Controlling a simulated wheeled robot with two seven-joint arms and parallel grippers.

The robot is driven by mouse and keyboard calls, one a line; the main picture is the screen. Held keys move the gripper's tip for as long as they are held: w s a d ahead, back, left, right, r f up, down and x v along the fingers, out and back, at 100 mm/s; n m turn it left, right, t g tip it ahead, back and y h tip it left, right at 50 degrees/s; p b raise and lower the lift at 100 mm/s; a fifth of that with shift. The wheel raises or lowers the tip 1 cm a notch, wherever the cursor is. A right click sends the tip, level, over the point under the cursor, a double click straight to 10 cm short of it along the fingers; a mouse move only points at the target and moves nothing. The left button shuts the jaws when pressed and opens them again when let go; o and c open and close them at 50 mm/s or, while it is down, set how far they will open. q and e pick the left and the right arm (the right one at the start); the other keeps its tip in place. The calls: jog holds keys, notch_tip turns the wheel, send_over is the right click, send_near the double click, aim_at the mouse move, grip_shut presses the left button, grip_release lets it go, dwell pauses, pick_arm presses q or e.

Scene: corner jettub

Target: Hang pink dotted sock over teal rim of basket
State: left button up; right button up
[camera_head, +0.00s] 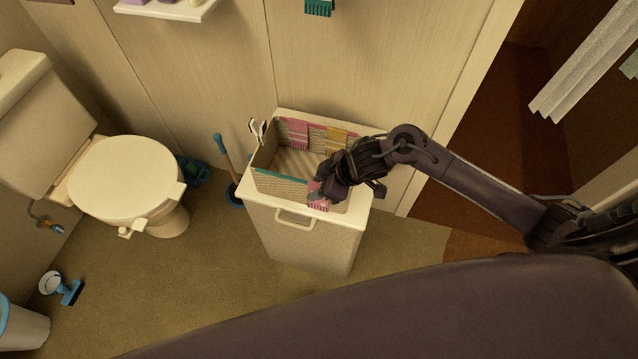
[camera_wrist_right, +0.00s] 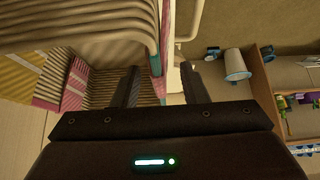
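The woven basket (camera_head: 272,184) stands on a white cabinet. Its near rim is teal (camera_head: 268,173) and its far rim is pink. The pink dotted sock (camera_head: 317,203) lies at the near rim's right part, with its lower end outside the near wall; its upper part is hidden by my right gripper (camera_head: 324,186). In the right wrist view, the fingers of my right gripper (camera_wrist_right: 159,72) are apart, on either side of the basket wall, with pink cloth (camera_wrist_right: 159,88) between them. They do not appear to pinch it. My left gripper is not in view.
A pink sock (camera_head: 298,134) and a yellow sock (camera_head: 336,139) hang on the far rim. White prongs (camera_head: 257,129) rise by the basket's left corner. A toilet (camera_head: 126,180) and a blue-handled plunger (camera_head: 226,165) stand to the left. The floor before the cabinet is clear.

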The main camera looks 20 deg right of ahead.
jog(key=v, duration=0.7)
jog(key=shift+s+d+r+p, duration=0.1)
jog(key=shift+d+r+p, duration=0.1)
jog(key=shift+r+p, duration=0.1)
jog(key=a+r+m+t+h, duration=0.2)
jog(key=a+r+m+t, duration=0.15)
jog(key=a+r, duration=0.2)
jog(key=s+d+m+g+h, duration=0.35)
jog(key=s+d+m, duration=0.35)
jog(key=s, duration=0.5)
notch_tip(320, 180, down, 28)
jog(key=s+n+g, duration=0.1)
jog(key=n+g, duration=0.1)
jog(key=s+d+f, duration=0.2)
jog(key=s+f, duration=0.8)
jog(key=s+d+f+g, duration=0.1)
jog(key=s+d+f, duration=0.1)
jog(key=s+f, duration=0.8)
jog(key=shift+s+d, duration=0.25)
